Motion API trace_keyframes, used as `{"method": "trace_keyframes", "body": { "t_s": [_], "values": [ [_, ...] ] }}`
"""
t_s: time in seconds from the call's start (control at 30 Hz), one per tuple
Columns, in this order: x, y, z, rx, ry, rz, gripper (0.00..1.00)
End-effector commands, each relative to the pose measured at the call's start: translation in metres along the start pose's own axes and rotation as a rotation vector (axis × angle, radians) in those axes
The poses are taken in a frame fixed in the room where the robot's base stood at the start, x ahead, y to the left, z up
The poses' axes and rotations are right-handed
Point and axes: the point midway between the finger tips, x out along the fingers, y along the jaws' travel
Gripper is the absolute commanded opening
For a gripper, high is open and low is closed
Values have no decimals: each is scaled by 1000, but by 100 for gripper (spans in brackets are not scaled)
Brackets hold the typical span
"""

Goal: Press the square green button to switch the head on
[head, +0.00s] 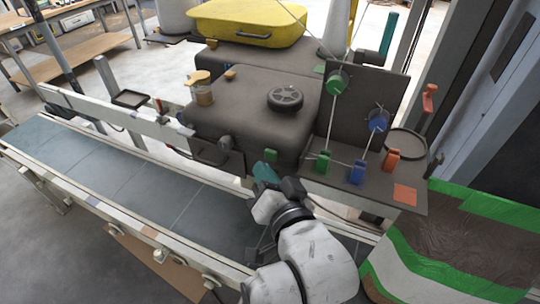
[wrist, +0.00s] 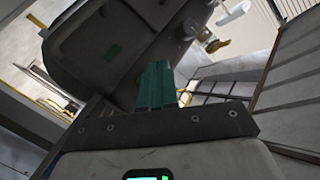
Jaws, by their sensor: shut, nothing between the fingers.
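The square green button (head: 270,156) sits low on the front face of the dark grey machine head (head: 245,125), near its right end. My gripper (head: 262,170) has teal fingers, shut and empty, just below the button in the head view. In the wrist view the shut fingers (wrist: 156,84) point toward the housing, to the right of the button. A gap shows between fingers and button in the wrist view; I cannot tell its depth.
A conveyor belt (head: 120,180) runs below the head. Right of the head stands a dark panel (head: 362,105) with green and blue spools, and a shelf (head: 395,190) with green, blue and orange clips. A round black knob (head: 285,97) and a yellow case (head: 245,22) are above.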

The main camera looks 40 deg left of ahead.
Motion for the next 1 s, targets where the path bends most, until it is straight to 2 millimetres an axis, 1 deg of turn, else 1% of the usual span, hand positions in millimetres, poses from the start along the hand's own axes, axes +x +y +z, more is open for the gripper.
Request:
{"method": "trace_keyframes", "body": {
  "t_s": [0.5,0.8,1.0],
  "values": [
    [0,0,0,0,0,0,0],
    [6,4,-5,0,0,0,0],
    [6,4,-5,0,0,0,0]
  ]
}}
